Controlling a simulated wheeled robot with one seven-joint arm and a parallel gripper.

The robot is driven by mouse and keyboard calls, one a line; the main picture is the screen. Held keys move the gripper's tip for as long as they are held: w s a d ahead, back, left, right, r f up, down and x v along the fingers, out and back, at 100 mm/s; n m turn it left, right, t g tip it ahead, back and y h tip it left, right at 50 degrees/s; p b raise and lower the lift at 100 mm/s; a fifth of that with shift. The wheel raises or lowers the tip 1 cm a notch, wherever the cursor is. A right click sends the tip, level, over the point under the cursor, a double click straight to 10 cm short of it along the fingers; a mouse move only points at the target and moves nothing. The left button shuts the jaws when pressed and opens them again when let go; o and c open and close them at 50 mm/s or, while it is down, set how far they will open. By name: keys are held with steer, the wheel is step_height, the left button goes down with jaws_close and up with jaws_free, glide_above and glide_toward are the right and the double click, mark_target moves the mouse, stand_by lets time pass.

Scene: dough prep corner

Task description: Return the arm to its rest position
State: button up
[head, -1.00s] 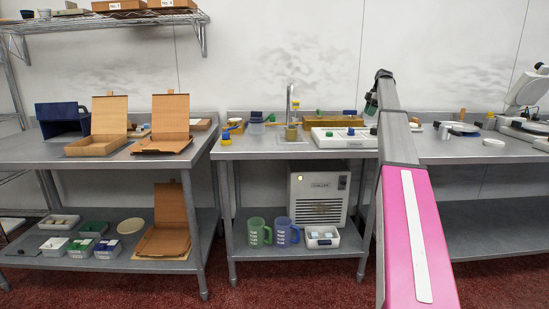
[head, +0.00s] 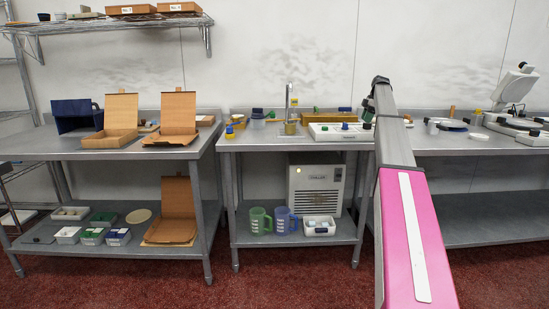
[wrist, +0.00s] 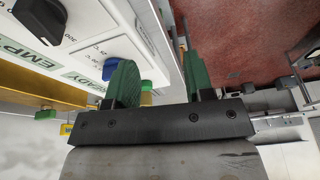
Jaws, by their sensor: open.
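My arm (head: 404,209) reaches up and forward from the lower right of the head view, with a pink link and grey links. My gripper (head: 368,108) is small there, partly hidden by the arm, near the right end of the white knobbed box. In the wrist view my gripper (wrist: 160,80) shows two green fingers standing apart with nothing between them. The white box's panel (wrist: 100,42), with a black knob and a blue knob (wrist: 113,66), lies beside the left finger. I cannot tell whether they touch.
The white box (head: 335,138) stands on the middle steel table (head: 270,144). Open cardboard boxes (head: 108,139) stand on the left table. White equipment (head: 515,110) stands on the right table. A chiller (head: 316,185) and two mugs sit on the lower shelf. The red floor in front is clear.

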steer(key=s+a+f+m+h, duration=0.1)
steer(key=s+a+f+m, duration=0.2)
steer(key=s+a+f, duration=0.55)
steer(key=s+a+f+m, duration=0.25)
steer(key=s+f, duration=0.35)
steer(key=f, duration=0.6)
steer(key=s+a+f+m+h, duration=0.1)
steer(key=s+a+f+m, duration=0.2)
steer(key=s+a+f, duration=0.55)
steer(key=s+a+f+m, duration=0.2)
steer(key=s+f, duration=0.4)
steer(key=s, duration=0.3)
steer(key=s+a+f+m+h, duration=0.1)
steer(key=s+a+f+m, duration=0.2)
steer(key=s+f, duration=0.3)
steer(key=s+a+f+m, duration=0.3)
steer(key=s+f, duration=0.3)
steer(key=s, duration=0.8)
